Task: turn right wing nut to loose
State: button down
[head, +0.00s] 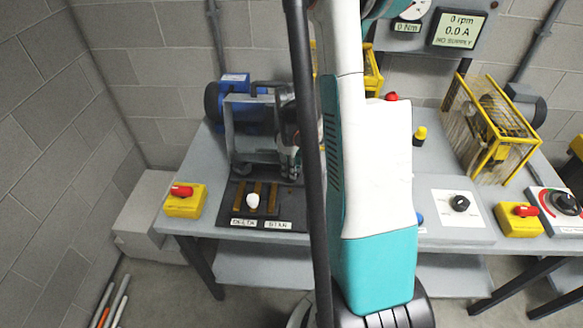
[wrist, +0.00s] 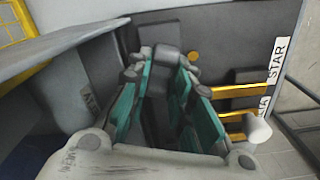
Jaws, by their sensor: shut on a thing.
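My gripper (wrist: 163,68) fills the middle of the wrist view, its teal-padded fingers closed in on a dark grey piece between the tips. That piece is mostly hidden by the fingers, and I cannot make out its wings; I take it for the right wing nut. In the head view, my gripper (head: 290,158) is down beside the grey terminal housing, partly behind a dark post. The black board (head: 240,192) in front carries brass bars (head: 271,196), a white knob (head: 253,200) and DELTA and STAR labels. The STAR label (wrist: 277,60) shows in the wrist view.
A blue motor (head: 231,92) stands behind the grey housing (head: 245,118). A yellow box with a red switch (head: 184,200) is at the left. A yellow guard cage (head: 490,125) and a black-knob panel (head: 460,205) are at the right. My arm covers the middle of the bench.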

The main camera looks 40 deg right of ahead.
jog(key=shift+n+b, duration=0.5)
jog(key=shift+n, duration=1.5)
jog(key=c, duration=1.4)
grip_release()
jog(key=shift+c, duration=0.2)
notch_tip(320, 180, up, 12)
jog(key=shift+a, duration=0.1)
